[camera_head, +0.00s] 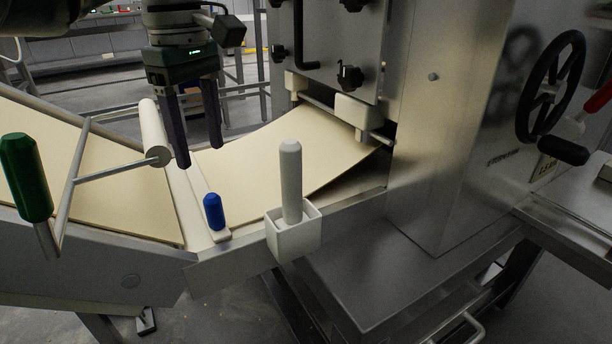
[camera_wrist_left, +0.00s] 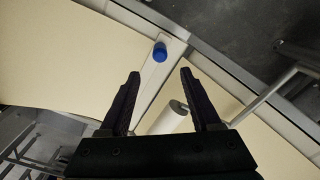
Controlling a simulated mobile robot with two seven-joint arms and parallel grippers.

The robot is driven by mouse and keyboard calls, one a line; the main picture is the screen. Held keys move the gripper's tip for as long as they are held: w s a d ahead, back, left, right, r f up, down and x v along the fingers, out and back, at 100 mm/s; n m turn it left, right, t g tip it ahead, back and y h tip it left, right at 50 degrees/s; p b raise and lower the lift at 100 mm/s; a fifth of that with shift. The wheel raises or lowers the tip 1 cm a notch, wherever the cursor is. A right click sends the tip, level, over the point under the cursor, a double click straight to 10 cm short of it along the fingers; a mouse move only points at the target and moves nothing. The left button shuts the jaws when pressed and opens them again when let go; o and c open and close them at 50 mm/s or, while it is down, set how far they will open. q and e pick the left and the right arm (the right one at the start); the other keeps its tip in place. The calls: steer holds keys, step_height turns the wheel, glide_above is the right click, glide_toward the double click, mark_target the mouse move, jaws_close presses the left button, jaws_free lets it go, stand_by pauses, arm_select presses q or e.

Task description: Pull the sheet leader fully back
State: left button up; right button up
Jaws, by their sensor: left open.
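The pale dough sheet (camera_head: 285,152) runs from the steel machine down to a white cross bar (camera_head: 188,190) at the lip of the conveyor. A blue knob (camera_head: 213,212) stands on the near end of this bar; it also shows in the left wrist view (camera_wrist_left: 160,52). My left gripper (camera_head: 200,155) is open and empty, fingers pointing down above the bar. In the left wrist view the blue knob lies just beyond and between the fingertips (camera_wrist_left: 159,74), with a gap to both. My right gripper is out of view.
A white roller (camera_head: 154,130) on a frame with a green handle (camera_head: 24,178) stands left of the gripper. The black handwheel (camera_head: 551,86) is at far right.

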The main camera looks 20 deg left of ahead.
mark_target(211, 196)
arm_select(q)
step_height(211, 196, down, 10)
steer(key=b, duration=0.5)
steer(key=shift+r, duration=0.1)
steer(key=shift+c, duration=0.3)
jaws_close()
stand_by(0.8)
